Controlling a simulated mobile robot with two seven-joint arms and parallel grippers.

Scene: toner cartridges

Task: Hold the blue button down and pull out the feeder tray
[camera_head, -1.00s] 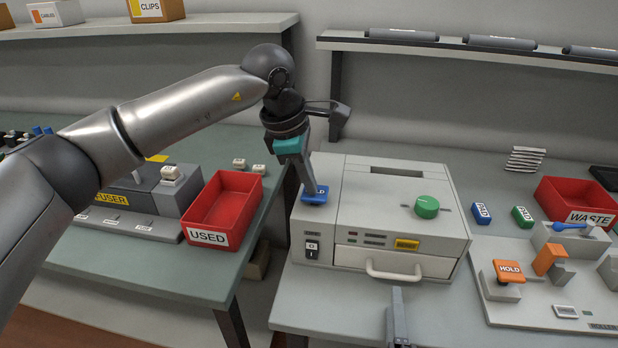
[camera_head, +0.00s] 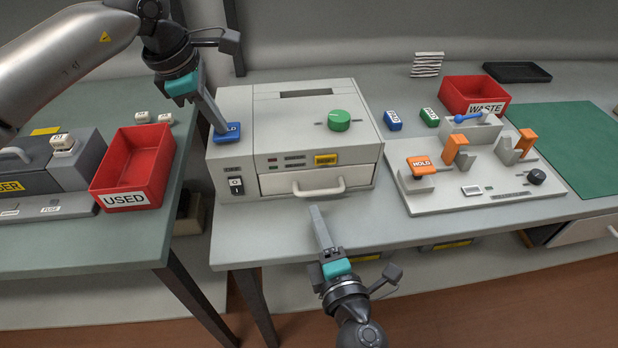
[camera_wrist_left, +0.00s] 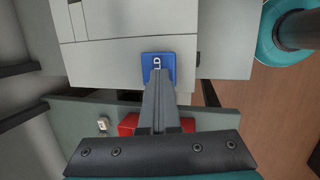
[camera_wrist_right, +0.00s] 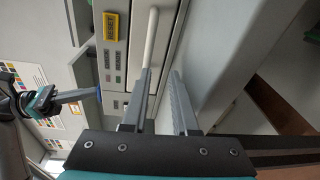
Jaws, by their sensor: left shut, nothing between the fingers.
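The blue button (camera_head: 228,133) sits on the top left of the pale printer-like machine (camera_head: 265,112). My left gripper (camera_head: 219,124) is shut, with its fingertips at the button; the left wrist view shows them over the button's edge (camera_wrist_left: 158,58). I cannot tell how far the button is pressed. The feeder tray (camera_head: 290,182) is the drawer front low on the machine, with a pale bar handle (camera_head: 319,189). My right gripper (camera_head: 315,209) is just in front of the handle. In the right wrist view its fingers (camera_wrist_right: 162,76) are apart, with the handle (camera_wrist_right: 150,38) ahead of them.
A green knob (camera_head: 339,120) stands on the machine's top. The red USED bin (camera_head: 133,168) is on the left table. A grey fixture with an orange HOLD button (camera_head: 422,164) and the red WASTE bin (camera_head: 474,92) are to the right. The table before the tray is clear.

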